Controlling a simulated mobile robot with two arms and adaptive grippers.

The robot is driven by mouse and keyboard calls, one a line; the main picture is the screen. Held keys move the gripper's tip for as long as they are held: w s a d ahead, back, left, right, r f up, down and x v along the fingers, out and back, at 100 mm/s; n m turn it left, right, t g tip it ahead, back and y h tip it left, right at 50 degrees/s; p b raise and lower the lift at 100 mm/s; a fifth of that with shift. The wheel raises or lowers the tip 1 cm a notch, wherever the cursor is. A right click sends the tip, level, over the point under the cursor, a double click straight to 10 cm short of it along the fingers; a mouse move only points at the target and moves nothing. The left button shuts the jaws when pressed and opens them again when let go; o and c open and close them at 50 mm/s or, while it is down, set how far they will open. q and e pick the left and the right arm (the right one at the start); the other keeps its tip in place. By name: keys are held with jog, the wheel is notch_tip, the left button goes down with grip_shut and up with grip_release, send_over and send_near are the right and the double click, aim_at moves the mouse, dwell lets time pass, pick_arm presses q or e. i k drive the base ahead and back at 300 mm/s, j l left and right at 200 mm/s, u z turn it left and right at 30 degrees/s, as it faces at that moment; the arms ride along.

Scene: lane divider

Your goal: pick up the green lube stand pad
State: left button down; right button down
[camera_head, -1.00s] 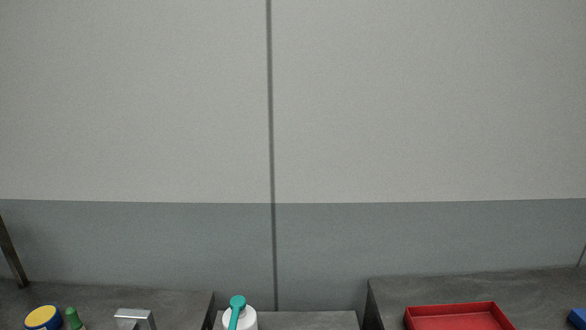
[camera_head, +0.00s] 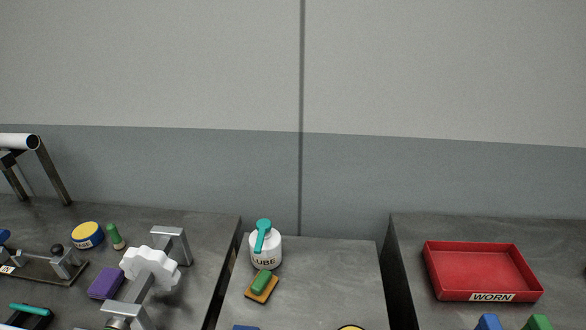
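A small green pad (camera_head: 262,281) lies on an orange-yellow base (camera_head: 257,293) on the middle counter. It sits just in front of a white bottle (camera_head: 265,248) with a teal pump top and a label that reads "UBE" where it shows. I cannot tell whether the green piece and the orange base are one part. Neither of my grippers is in view.
A red tray (camera_head: 484,271) labelled WORN stands on the right counter, with blue (camera_head: 488,322) and green (camera_head: 538,322) pieces in front. The left counter holds a metal stand with a white lobed piece (camera_head: 150,264), a purple block (camera_head: 106,283) and a yellow-blue tin (camera_head: 87,234). Dark gaps separate the counters.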

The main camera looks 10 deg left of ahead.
aim_at(259, 289)
jog(key=z, duration=5.4)
jog(key=i+z, duration=0.3)
jog(key=i, duration=0.2)
jog(key=i+j+z, duration=0.3)
jog(key=i, duration=0.25)
